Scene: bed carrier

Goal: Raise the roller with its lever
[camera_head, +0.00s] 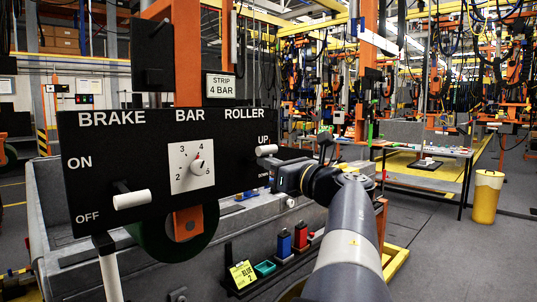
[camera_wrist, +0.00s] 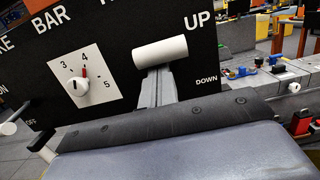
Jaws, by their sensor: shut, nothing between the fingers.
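The roller lever is a white cylindrical handle (camera_head: 266,150) at the right of the black panel, under the word ROLLER. It sits just below UP and well above DOWN; in the wrist view the handle (camera_wrist: 160,52) lies level, to the left of UP. My gripper (camera_wrist: 156,78) is shut and empty, with its grey fingers pointing at the panel directly under the handle. I cannot tell whether the fingertips touch it. In the head view my gripper (camera_head: 277,178) is at the panel's right edge, near DOWN. The roller itself is not clearly identifiable.
The panel (camera_head: 90,160) also has a BAR dial (camera_head: 197,165) with its red mark near 4, and a white brake handle (camera_head: 132,199) near OFF. A sign reads STRIP 4 BAR (camera_head: 221,86). A table (camera_head: 425,152) and yellow bin (camera_head: 486,197) stand at right.

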